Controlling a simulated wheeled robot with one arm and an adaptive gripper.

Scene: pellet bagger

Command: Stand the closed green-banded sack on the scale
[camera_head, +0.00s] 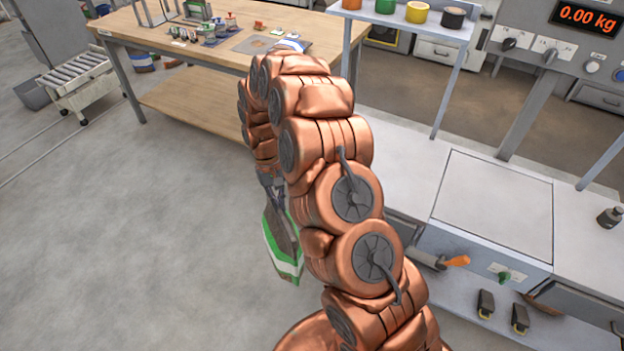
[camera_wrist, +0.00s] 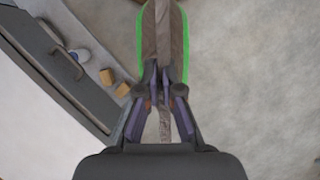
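The green-banded sack (camera_head: 282,238) hangs in the air left of my copper-coloured arm in the head view, with a green and white band low on it. In the wrist view the sack (camera_wrist: 163,40) extends beyond the fingers, with green along its edges. My gripper (camera_wrist: 160,98) is shut on the sack's narrow upper part; in the head view the gripper is partly hidden behind my arm. The scale's flat grey plate (camera_head: 493,205) is in the counter at right, bare. Its display (camera_head: 587,18) reads 0.00 kg.
A wooden workbench (camera_head: 200,95) with small items stands behind. A shelf (camera_head: 405,22) with coloured tape rolls rises left of the display. An orange-handled tool (camera_head: 457,261) sits at the scale's front. A dark bottle (camera_head: 610,217) stands right of the plate. Open floor (camera_head: 110,240) lies left.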

